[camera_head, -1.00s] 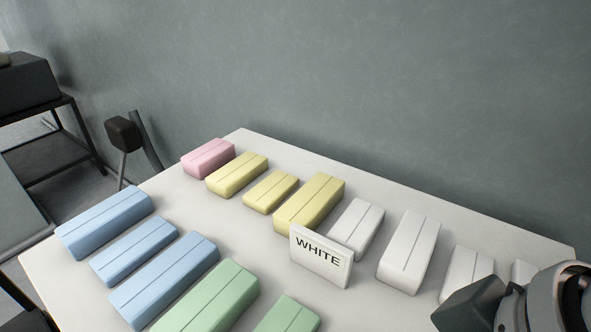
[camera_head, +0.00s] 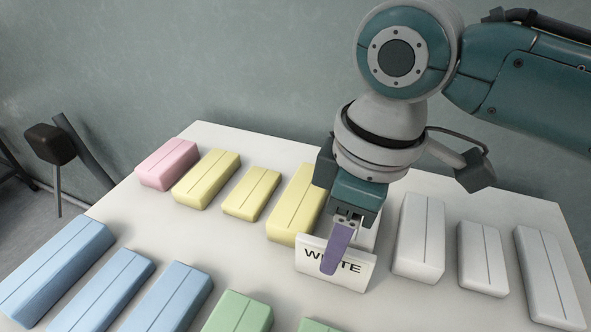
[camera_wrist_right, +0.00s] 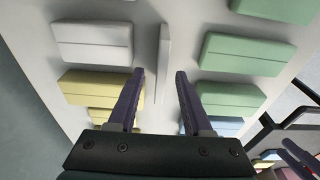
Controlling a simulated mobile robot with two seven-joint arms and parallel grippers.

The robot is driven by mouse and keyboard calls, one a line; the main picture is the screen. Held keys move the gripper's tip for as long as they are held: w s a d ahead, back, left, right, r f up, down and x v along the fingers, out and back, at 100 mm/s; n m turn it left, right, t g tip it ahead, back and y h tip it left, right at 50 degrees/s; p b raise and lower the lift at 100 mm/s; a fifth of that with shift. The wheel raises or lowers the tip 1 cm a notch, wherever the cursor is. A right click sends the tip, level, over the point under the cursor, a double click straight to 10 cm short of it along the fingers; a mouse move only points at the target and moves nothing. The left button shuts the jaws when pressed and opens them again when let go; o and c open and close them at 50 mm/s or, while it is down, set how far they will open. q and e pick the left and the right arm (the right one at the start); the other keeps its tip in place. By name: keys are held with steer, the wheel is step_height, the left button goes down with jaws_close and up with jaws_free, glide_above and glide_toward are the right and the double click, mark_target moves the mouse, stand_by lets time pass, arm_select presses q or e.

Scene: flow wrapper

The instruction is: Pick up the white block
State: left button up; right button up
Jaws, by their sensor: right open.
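Several white blocks lie in the back row. The leftmost white block (camera_head: 372,232) is mostly hidden behind my right gripper in the head view. In the right wrist view a white block (camera_wrist_right: 92,42) lies left of the fingers, apart from them. Other white blocks stand clear: a near one (camera_head: 420,240), a smaller one (camera_head: 482,262) and the far right one (camera_head: 550,280). My right gripper (camera_head: 336,255) points down at the WHITE sign, one purple finger overlapping its lettering. In the right wrist view the gripper (camera_wrist_right: 160,75) is open and empty. I cannot make out my left gripper.
The WHITE sign (camera_head: 310,262) stands in front of the leftmost white block; its thin edge (camera_wrist_right: 165,45) shows between the fingers. Yellow blocks (camera_head: 295,205) and a pink block (camera_head: 167,165) are left of it; blue (camera_head: 57,268) and green blocks (camera_head: 240,315) lie nearer. A wall rises behind.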

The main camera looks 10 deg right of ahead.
mark_target(326, 278)
step_height(326, 278, down, 5)
steer(key=shift+a+r+b, duration=0.15)
steer(key=shift+r+b, duration=0.05)
steer(key=shift+b, duration=0.35)
steer(key=shift+c, duration=0.2)
jaws_close()
